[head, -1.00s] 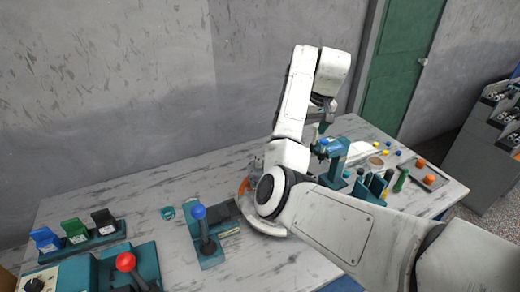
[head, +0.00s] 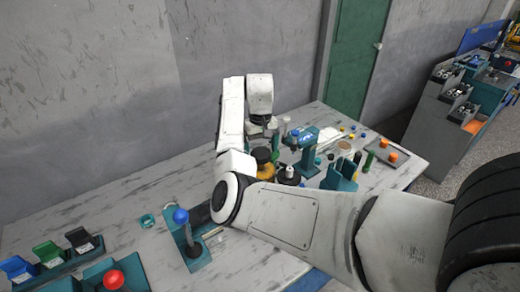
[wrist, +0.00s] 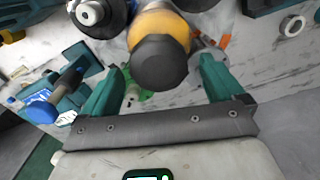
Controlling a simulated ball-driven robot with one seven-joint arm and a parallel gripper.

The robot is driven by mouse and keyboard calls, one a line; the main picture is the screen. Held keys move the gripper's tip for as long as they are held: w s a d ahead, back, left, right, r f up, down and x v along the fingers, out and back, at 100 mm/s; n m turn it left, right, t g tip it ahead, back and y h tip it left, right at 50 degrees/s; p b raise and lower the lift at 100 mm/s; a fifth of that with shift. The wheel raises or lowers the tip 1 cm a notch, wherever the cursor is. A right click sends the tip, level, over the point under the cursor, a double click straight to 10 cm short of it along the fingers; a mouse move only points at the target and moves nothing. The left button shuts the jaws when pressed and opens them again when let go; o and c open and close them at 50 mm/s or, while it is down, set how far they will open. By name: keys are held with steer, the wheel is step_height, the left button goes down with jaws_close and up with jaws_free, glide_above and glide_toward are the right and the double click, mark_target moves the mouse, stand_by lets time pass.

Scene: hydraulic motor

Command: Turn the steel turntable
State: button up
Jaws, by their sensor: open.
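A yellow-orange body with a black faceted cap (head: 263,158) stands on the table by my gripper; it also shows in the wrist view (wrist: 160,58). Behind it in the wrist view is a pale grey part (wrist: 204,44) with orange and green bits around it. It may be the steel turntable, but it is mostly hidden and I cannot tell. My gripper (head: 262,128) points down at the cap. In the wrist view my gripper (wrist: 160,70) is open, with its teal fingers on either side of the cap, apart from it. Contact is not visible.
A black round part with a white knob (head: 289,174) stands close beside the yellow body. A teal press (head: 305,148) is to its right. A blue-knobbed lever (head: 183,220) is at left front. A tray with orange pieces (head: 387,151) lies at the right. The back left table is clear.

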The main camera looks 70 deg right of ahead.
steer(key=shift+f, duration=0.7)
steer(key=shift+c, duration=0.3)
steer(key=c, duration=1.5)
steer(key=shift+o, duration=0.2)
